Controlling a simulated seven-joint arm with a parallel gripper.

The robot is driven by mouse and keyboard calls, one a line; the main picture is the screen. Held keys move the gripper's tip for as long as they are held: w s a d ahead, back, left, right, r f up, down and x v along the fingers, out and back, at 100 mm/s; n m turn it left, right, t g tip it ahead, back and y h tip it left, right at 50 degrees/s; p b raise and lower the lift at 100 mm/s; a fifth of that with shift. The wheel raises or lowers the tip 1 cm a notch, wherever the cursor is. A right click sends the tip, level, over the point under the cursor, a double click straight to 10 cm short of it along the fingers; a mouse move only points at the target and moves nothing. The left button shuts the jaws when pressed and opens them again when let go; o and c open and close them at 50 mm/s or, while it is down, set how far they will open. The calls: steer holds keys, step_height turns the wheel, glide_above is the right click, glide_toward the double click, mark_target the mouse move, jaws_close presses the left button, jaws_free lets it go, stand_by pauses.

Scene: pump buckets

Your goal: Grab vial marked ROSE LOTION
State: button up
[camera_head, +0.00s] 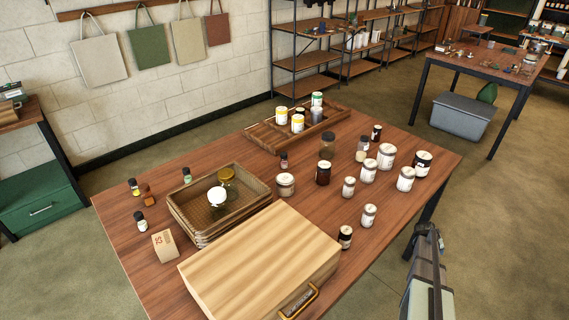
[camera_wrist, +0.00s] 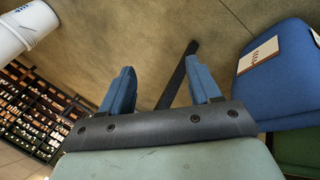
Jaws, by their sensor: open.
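No label reading ROSE LOTION is legible, so I cannot tell which vial it is.
A wicker basket (camera_head: 187,213) holding jars, a pale wooden box (camera_head: 255,262), and a small cardboard box (camera_head: 165,245) crowd the table's front. Several jars stand at the right, and a wooden tray (camera_head: 268,138) with containers lies behind. In the wrist view, a blue object (camera_wrist: 275,85) is at the right.

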steer(key=w+d+r+t+h, duration=0.15)
steer(key=w+d+r, duration=0.3)
steer(key=r, duration=0.55)
steer(key=w+d+r+m+h, duration=0.1)
steer(key=w+d+r+h, duration=0.3)
steer(key=r, duration=0.7)
steer(key=w+d+r+t+y, duration=0.1)
steer(key=w+d+r, duration=0.1)
steer(key=w+r, duration=0.6)
steer(key=w+a+r+m+t+h, duration=0.1)
steer(key=w+a+r, duration=0.15)
steer(key=r, duration=0.75)
steer(key=w+a+r+h, duration=0.1)
steer(key=w+a+r, duration=0.15)
steer(key=r, duration=0.85)
steer(key=w+a+r+n+y, duration=0.1)
steer(key=w+a, duration=0.3)
steer(key=a, duration=0.3)
steer(key=n+g+y, duration=0.6)
steer(key=n+y, duration=0.5)
steer(key=n, duration=1)
glide_above(284, 153)
step_height(284, 153, down, 12)
steer(key=shift+s+d+f, duration=0.1)
steer(key=shift+d+f, duration=0.05)
steer(key=shift+d, duration=0.05)
step_height(284, 153, down, 8)
steer(key=shift+r, duration=0.15)
steer(key=shift+a+f, duration=0.2)
steer(key=shift+f, duration=2.4)
